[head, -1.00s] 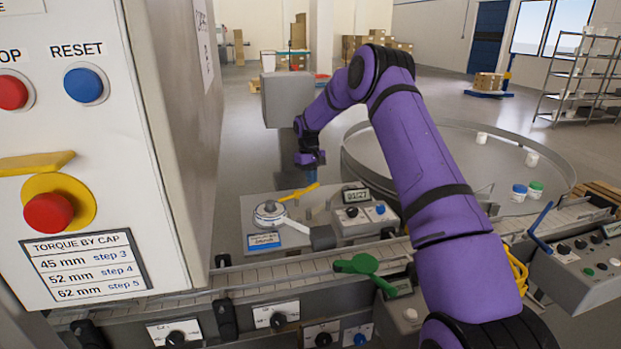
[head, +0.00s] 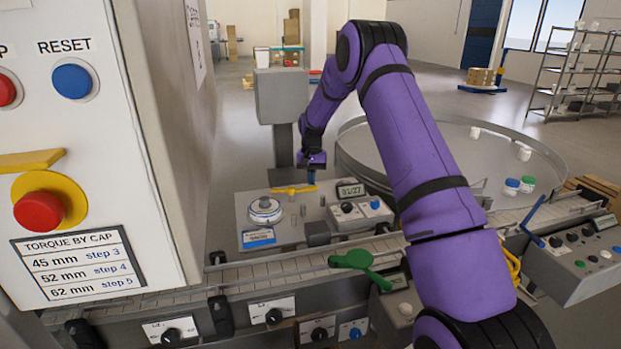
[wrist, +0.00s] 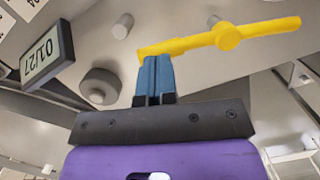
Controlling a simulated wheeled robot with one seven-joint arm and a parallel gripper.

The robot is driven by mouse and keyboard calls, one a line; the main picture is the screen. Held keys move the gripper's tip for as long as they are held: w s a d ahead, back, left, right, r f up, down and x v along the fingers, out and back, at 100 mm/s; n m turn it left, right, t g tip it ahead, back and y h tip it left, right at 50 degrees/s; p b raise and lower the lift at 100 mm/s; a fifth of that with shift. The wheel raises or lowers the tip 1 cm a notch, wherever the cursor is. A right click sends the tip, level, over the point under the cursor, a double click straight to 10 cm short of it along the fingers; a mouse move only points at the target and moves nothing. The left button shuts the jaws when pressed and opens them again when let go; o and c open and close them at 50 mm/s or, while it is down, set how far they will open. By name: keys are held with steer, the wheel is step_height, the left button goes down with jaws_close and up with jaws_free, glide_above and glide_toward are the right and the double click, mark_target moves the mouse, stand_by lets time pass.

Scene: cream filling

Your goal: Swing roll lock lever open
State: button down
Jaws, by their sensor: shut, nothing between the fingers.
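The yellow lever (head: 294,189) lies on the grey machine plate behind the white round dial. It also shows in the wrist view (wrist: 262,30), with a round pivot hub and one end at my fingertips. My gripper (head: 311,180) is at the lever's right end in the head view. In the wrist view my gripper (wrist: 155,62) has its blue fingers together, touching or very close to the lever's end, with nothing between them.
A white dial (head: 265,210) and a display reading 01/27 (head: 350,190) flank the lever. Short grey posts stand on the plate. A conveyor (head: 180,290) with a green handle (head: 357,259) runs in front. A round table (head: 490,160) stands behind right.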

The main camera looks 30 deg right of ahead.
steer(key=shift+s+a+m, duration=0.2)
steer(key=shift+s+m, duration=0.2)
steer(key=shift+m, duration=0.25)
steer(key=shift+s+a+m, duration=0.2)
steer(key=shift+s+m, duration=0.15)
steer(key=shift+m, duration=0.3)
steer(key=shift+s+a+m+t+y, duration=0.2)
steer(key=shift+s+a+m, duration=0.15)
steer(key=shift+m, duration=0.4)
steer(key=shift+s+a+m+t+y, duration=0.1)
steer(key=shift+s+a+m+t, duration=0.2)
steer(key=shift+m, duration=0.45)
steer(key=shift+s+a, duration=0.1)
steer(key=shift+s, duration=0.05)
steer(key=shift+a, duration=0.1)
steer(key=shift+s+a, duration=0.2)
step_height(320, 180, up, 11)
steer(key=d, duration=0.1)
steer(key=shift+w+d+f, duration=0.15)
steer(key=shift+w+d, duration=0.05)
steer(key=shift+w, duration=0.2)
